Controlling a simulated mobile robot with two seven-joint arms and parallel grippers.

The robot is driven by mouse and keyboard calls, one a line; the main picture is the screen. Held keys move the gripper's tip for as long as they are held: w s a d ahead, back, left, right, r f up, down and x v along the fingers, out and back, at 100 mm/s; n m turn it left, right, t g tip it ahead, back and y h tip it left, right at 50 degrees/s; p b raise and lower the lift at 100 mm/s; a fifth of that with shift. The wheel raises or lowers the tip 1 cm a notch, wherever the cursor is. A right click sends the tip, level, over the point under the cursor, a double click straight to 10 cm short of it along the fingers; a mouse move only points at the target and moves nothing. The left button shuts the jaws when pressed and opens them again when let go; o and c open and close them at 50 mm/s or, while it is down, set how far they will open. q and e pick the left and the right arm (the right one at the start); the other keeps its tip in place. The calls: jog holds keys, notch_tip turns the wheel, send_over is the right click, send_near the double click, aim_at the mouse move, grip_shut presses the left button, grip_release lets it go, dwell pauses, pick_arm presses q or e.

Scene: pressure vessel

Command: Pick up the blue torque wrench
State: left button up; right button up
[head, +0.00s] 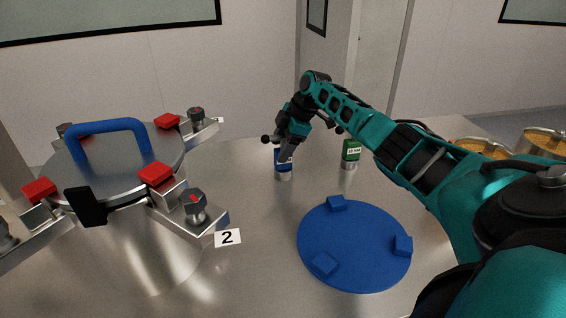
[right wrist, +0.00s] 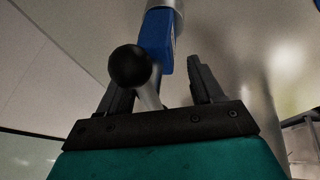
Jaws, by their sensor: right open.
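The blue torque wrench (head: 283,174) stands upright on the metal table, with a silver lower end and a blue body partly hidden by my gripper. My right gripper (head: 287,154) is at its upper part. In the right wrist view, the open right gripper (right wrist: 160,72) has one finger on each side of the wrench's line. The blue body (right wrist: 157,38) shows beyond the fingertips, and the black ball and silver bar of its handle (right wrist: 130,67) show nearer, by the left finger. Contact cannot be told. My left gripper is not in view.
A green tool (head: 351,153) labelled 10 NM stands to the right. A blue disc (head: 352,250) with several blocks lies in front. The pressure vessel (head: 120,170), with a blue handle and red clamp blocks, stands left, near a "2" label (head: 228,238). Gold-coloured round containers (head: 483,147) sit far right.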

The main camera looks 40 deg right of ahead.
grip_shut()
dwell(0.6)
jog(key=shift+r, duration=0.15)
